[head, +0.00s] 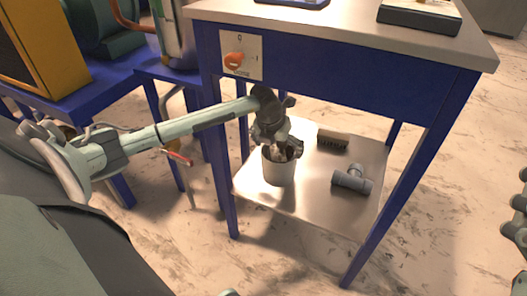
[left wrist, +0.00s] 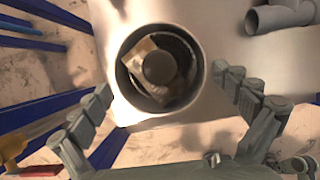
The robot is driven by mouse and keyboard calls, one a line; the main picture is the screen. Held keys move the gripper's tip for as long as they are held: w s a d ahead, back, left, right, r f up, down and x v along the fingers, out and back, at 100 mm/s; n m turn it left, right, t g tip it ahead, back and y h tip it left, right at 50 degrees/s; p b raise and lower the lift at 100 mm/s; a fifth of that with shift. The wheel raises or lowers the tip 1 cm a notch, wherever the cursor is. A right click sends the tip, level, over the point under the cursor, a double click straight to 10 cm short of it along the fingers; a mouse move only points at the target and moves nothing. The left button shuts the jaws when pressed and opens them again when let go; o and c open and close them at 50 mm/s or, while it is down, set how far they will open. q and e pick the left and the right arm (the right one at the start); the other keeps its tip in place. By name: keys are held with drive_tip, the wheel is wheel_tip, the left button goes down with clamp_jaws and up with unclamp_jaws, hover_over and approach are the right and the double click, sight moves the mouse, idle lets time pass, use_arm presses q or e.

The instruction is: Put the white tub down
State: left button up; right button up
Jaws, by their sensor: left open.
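The white tub (head: 279,172) stands upright on the lower shelf (head: 310,208) of the blue table. In the left wrist view I look down into the tub (left wrist: 120,82), which holds a pale piece and a dark round piece. My left gripper (head: 281,143) is over the tub's mouth in the head view. In the left wrist view its fingers (left wrist: 161,84) are spread, one on each side of the tub, with gaps between them and its wall. Part of my right arm (head: 517,232) shows at the right edge; its jaw state is unclear.
A grey pipe tee (head: 352,181) lies on the shelf to the right of the tub, and a dark brush (head: 333,141) lies behind. The blue table legs (head: 222,185) and the tabletop (head: 340,35) frame the shelf. The shelf front is bare.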

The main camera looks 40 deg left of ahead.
use_arm(q)
drive_tip(key=s+d+r, duration=0.1)
drive_tip(key=s+d, duration=0.2)
drive_tip(key=s, duration=0.9)
drive_tip(key=shift+r+p, duration=0.15)
drive_tip(key=shift+p, duration=0.25)
use_arm(e)
drive_tip(key=shift+w+a+f+g+h, duration=0.2)
drive_tip(key=shift+w+a+f+g, duration=0.15)
drive_tip(key=shift+w+g, duration=0.1)
drive_tip(key=shift+w+a+f+g+h, duration=0.2)
drive_tip(key=shift+w+f+g, duration=0.1)
drive_tip(key=shift+w+g, duration=0.15)
